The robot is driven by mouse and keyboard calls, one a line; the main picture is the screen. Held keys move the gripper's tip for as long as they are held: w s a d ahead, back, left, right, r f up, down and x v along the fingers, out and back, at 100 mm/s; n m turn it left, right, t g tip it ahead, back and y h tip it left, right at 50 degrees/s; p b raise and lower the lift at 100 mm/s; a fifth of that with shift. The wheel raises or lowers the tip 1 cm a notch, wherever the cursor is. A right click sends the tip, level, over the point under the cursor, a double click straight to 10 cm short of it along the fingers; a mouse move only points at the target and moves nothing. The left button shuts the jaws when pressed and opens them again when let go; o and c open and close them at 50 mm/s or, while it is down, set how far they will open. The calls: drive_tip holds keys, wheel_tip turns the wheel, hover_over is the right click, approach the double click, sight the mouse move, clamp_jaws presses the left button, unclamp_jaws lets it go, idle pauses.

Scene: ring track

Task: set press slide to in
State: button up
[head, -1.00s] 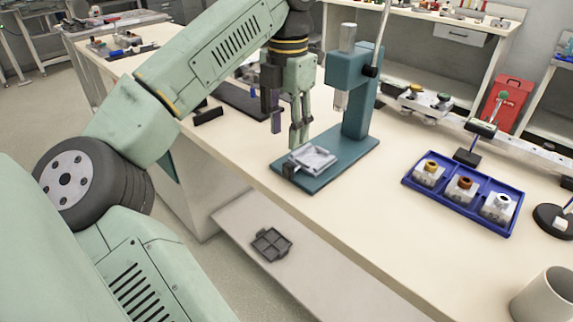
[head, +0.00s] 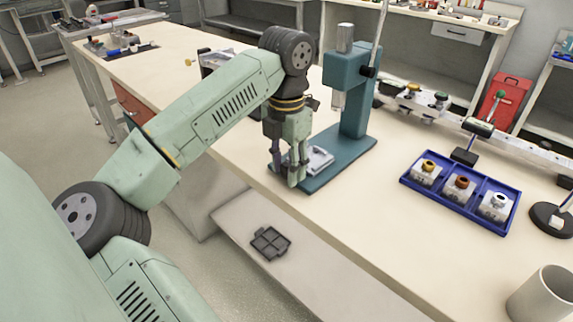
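The press (head: 353,95) is a teal stand with a column, a grey ram and a long lever, on a flat teal base plate. Its slide (head: 319,159) is a light grey tray on the front part of the base, out in front of the ram. My gripper (head: 286,178) points down at the slide's front end, at the left edge of the base. Its fingers hide the front of the slide and its dark handle. I cannot tell whether the fingers touch the handle or how far apart they are.
A blue tray (head: 410,184) with several white blocks stands to the right on the bench. A grey cup (head: 543,296) is at the lower right. A dark tray (head: 270,243) lies on the lower shelf. The bench between press and blue tray is clear.

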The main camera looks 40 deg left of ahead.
clamp_jaws()
idle(0.6)
